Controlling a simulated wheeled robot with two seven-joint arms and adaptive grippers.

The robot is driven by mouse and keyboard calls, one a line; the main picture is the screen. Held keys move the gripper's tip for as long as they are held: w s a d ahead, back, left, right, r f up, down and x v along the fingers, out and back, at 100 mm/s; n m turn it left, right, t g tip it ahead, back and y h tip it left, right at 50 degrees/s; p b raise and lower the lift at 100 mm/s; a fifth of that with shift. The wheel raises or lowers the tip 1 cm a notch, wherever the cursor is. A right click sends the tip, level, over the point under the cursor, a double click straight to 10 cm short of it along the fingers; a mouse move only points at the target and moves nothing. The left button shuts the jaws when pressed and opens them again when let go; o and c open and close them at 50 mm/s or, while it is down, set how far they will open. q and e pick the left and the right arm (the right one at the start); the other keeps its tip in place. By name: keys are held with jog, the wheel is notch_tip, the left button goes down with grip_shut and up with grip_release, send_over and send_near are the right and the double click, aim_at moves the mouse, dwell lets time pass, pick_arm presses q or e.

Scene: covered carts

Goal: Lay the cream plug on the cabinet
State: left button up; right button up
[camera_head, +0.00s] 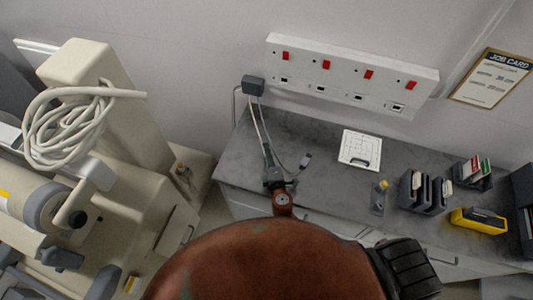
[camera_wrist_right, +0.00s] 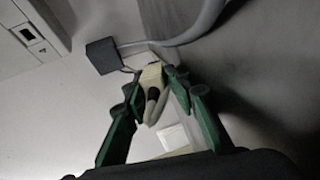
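The cream plug (camera_wrist_right: 152,77) is between the fingertips of my right gripper in the right wrist view, with a dark part and a pale cable below it. The green fingers close in on both sides of it. In the head view my right gripper (camera_head: 269,165) is over the left part of the grey cabinet top (camera_head: 325,190). There the plug is too small or hidden to make out, and pale cable runs up from the gripper. I cannot tell whether the plug touches the cabinet. My left gripper is not in view.
A dark wall box (camera_head: 253,85) feeds the cables. A grey connector (camera_head: 306,160) is right of the gripper. A white square plate (camera_head: 360,150), dark holders (camera_head: 422,193) and a yellow box (camera_head: 478,220) stand further right. A socket panel (camera_head: 350,75) is above. A beige machine (camera_head: 120,205) is left.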

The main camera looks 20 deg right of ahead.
jog(key=v, duration=1.1)
jog(key=shift+s+f, duration=0.1)
jog(key=shift+f, duration=0.15)
jog(key=shift+s+r, duration=0.3)
jog(key=shift+s, duration=0.05)
jog(key=shift+w, duration=0.1)
